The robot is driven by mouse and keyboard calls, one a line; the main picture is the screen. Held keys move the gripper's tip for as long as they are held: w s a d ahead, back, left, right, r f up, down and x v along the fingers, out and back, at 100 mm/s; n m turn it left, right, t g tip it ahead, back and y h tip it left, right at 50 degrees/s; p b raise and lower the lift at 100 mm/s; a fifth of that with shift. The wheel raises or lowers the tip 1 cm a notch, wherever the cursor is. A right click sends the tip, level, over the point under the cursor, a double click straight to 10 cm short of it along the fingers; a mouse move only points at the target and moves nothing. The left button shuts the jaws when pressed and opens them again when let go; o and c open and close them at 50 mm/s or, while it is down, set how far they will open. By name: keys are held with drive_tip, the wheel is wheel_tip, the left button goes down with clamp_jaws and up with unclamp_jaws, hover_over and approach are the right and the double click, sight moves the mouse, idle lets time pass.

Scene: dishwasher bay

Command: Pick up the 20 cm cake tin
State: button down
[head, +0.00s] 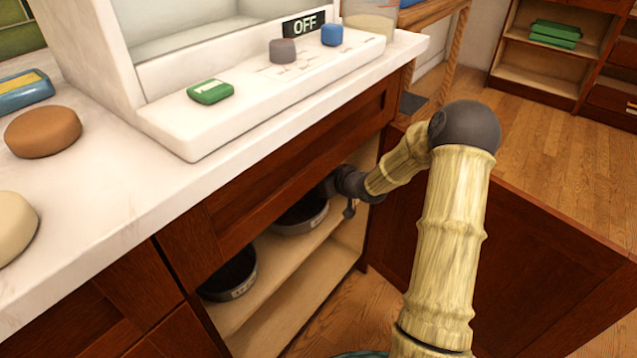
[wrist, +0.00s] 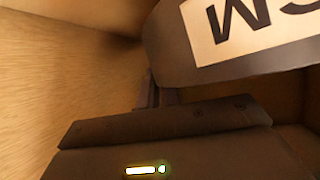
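Two dark round tins with pale labels stand on the shelf inside the open cabinet in the head view: a right tin (head: 303,222) and a left tin (head: 241,286). Their labels are too small to read there. My gripper (head: 343,190) reaches into the cabinet's upper right, beside the right tin, its tips hard to make out. In the wrist view a dark tin (wrist: 182,62) fills the upper right, very close. Its upside-down label ends in "M"; the number is out of view. My fingertips (wrist: 160,95) show small and dark by its lower edge; I cannot tell their opening or contact.
The open cabinet door (head: 500,265) stands right of my arm. The white counter (head: 110,185) overhangs the cabinet, with a brown round item (head: 43,131) and a green block (head: 210,92) on top. Cabinet walls are close around my gripper.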

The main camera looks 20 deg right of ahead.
wheel_tip(320, 180, up, 6)
drive_tip(key=shift+f+p, duration=0.25)
drive_tip(key=shift+p, duration=0.85)
